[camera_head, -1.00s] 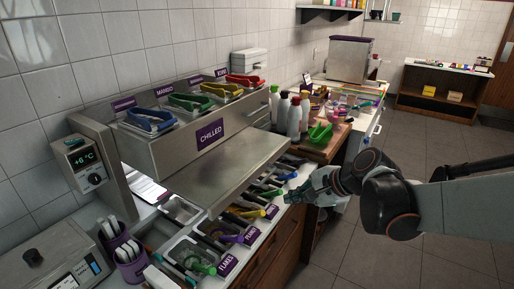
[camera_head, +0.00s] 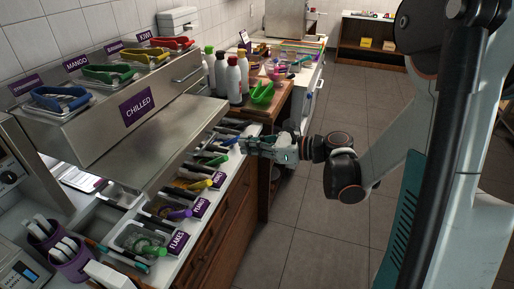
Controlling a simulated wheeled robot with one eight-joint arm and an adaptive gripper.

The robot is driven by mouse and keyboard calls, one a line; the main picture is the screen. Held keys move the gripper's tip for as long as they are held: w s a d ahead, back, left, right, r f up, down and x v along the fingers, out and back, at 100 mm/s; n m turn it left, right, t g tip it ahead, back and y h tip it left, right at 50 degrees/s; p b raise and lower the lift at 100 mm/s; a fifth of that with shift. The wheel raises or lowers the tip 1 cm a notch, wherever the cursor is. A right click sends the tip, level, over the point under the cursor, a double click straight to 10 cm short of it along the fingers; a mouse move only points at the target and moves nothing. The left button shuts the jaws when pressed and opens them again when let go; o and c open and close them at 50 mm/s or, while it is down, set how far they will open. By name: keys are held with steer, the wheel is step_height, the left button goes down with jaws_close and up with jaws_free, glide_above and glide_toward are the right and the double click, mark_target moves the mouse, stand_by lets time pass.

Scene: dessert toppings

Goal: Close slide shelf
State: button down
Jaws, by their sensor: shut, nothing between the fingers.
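The slide shelf (camera_head: 150,155) is a flat stainless-steel slab under the steel unit labelled CHILLED (camera_head: 137,103). It sticks out from the unit's front over the counter with the topping trays. My gripper (camera_head: 244,146) is right of the shelf's far right corner, above the counter's front edge, with its fingers pointing left. Its fingers are shut with nothing held. It looks apart from the shelf, though the gap in depth is hard to judge.
Topping trays with coloured tongs, including green tongs (camera_head: 148,248), line the counter below the shelf. Squeeze bottles (camera_head: 234,80) and a green scoop holder (camera_head: 262,92) stand on a wooden board behind the gripper. The floor (camera_head: 330,225) to the right is clear.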

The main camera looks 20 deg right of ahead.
mark_target(164, 131)
steer(key=b+x, duration=0.2)
steer(key=x, duration=0.7)
steer(key=r+x, duration=0.1)
steer(key=x, duration=0.5)
steer(key=r+x, duration=0.1)
steer(key=x, duration=0.6)
steer(key=a+r+x, duration=0.1)
steer(key=r+x, duration=0.1)
steer(key=x, duration=0.5)
steer(key=shift+w+r, duration=0.1)
steer(key=shift+w, duration=0.05)
